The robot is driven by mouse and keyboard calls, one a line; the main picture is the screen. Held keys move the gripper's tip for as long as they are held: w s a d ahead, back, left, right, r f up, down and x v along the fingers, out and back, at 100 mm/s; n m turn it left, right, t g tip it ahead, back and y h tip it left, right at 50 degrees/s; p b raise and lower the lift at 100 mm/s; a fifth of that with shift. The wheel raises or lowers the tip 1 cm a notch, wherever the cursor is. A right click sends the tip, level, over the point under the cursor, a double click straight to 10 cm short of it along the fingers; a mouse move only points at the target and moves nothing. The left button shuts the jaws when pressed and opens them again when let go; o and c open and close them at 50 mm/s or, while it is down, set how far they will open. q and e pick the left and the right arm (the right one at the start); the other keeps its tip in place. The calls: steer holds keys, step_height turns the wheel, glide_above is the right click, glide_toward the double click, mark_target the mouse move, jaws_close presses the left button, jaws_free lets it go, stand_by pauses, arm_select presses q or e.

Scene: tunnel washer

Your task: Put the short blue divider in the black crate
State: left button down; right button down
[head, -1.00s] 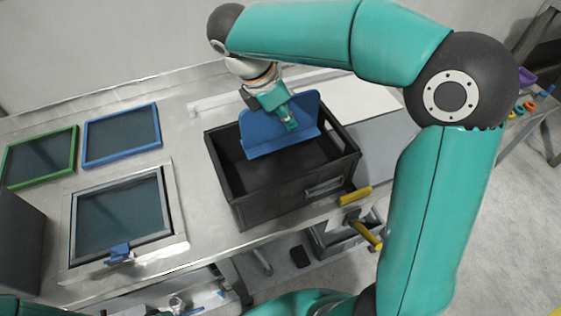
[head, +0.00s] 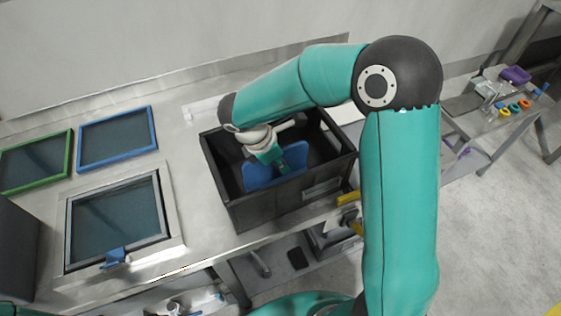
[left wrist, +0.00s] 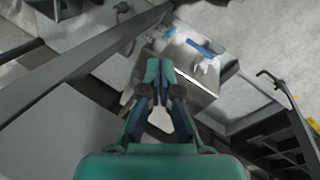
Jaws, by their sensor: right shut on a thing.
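The black crate (head: 290,193) stands on the metal counter in the head view. The short blue divider (head: 259,176) is inside the crate's opening, partly below the rim. My right gripper (head: 284,167) is shut on the divider's upper part and reaches down into the crate from above. The divider's lower edge is hidden by the crate's front wall, so I cannot tell if it touches the floor. My left gripper (left wrist: 160,72) shows in the left wrist view with its fingertips together, empty, away from the crate.
A blue-framed screen (head: 116,162), a green-framed screen (head: 68,165) and a grey-framed panel (head: 68,230) lie left of the crate. A yellow handle (head: 347,198) sits at the crate's front right. A side table (head: 487,137) with small parts stands at far right.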

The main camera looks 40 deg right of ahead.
steer(key=c, duration=1.2)
jaws_free()
steer(key=shift+c, duration=0.2)
steer(key=shift+w+a+r, duration=0.1)
steer(key=shift+a+r, duration=0.1)
steer(key=shift+r, duration=0.3)
steer(key=v, duration=1.1)
steer(key=shift+r, duration=0.1)
